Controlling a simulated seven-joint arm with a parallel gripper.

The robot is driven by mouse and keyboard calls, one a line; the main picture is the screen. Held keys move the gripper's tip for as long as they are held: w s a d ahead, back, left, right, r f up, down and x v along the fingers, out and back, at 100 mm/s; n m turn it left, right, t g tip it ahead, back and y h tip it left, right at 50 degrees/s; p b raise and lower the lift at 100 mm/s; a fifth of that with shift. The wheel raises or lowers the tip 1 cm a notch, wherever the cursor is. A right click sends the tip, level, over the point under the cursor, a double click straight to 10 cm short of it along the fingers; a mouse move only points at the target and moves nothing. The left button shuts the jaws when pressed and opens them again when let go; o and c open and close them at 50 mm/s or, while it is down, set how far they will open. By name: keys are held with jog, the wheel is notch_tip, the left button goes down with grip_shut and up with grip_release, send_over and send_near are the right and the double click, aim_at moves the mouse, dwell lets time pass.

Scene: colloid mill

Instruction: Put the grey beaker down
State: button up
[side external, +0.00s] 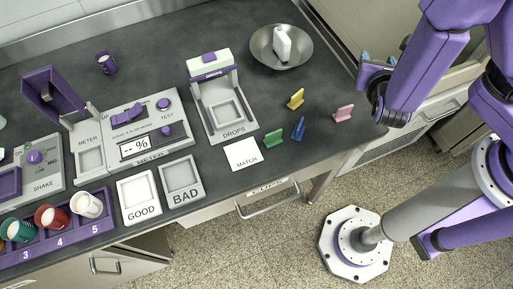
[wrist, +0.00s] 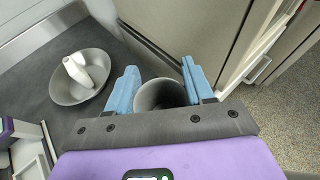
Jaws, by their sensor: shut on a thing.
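The grey beaker (wrist: 160,95) shows in the wrist view, mouth toward the camera, between the two light blue fingers. My gripper (wrist: 161,88) is shut on it. In the side view my gripper (side external: 377,62) is at the right end of the dark bench, close to its edge and to the right of the metal bowl. The beaker cannot be made out there, as the gripper and arm cover it. How high its base is above the bench cannot be told.
The metal bowl (side external: 282,47) with a white bottle (side external: 282,42) stands left of my gripper. Yellow (side external: 296,98), pink (side external: 344,113), blue (side external: 298,129) and green (side external: 274,139) pieces lie nearer the front. The DROPS device (side external: 222,105) is farther left. A cabinet borders the bench's right end.

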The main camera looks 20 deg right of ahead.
jog(key=a+n+t+y, duration=0.3)
jog(key=a+n+y, duration=0.65)
jog(key=a, duration=0.35)
jog(key=s+a+n+g+y, duration=0.4)
jog(key=s+a+n+y, duration=0.3)
jog(key=s+a+y, duration=0.15)
jog(key=w+a+f, duration=0.2)
jog(key=a+f, duration=0.1)
jog(key=w+a+f, duration=0.3)
jog(key=a, duration=0.1)
jog(key=w+a+f, duration=0.2)
jog(key=a+f, duration=0.1)
jog(key=a, duration=0.1)
jog(key=shift+w+a, duration=0.25)
jog(key=shift+w, duration=0.1)
jog(key=shift+w+a+f, duration=0.1)
jog(key=shift+f, duration=0.1)
jog(key=shift+a+f, duration=0.1)
jog(key=shift+f, duration=1.45)
jog(key=shift+f, duration=0.2)
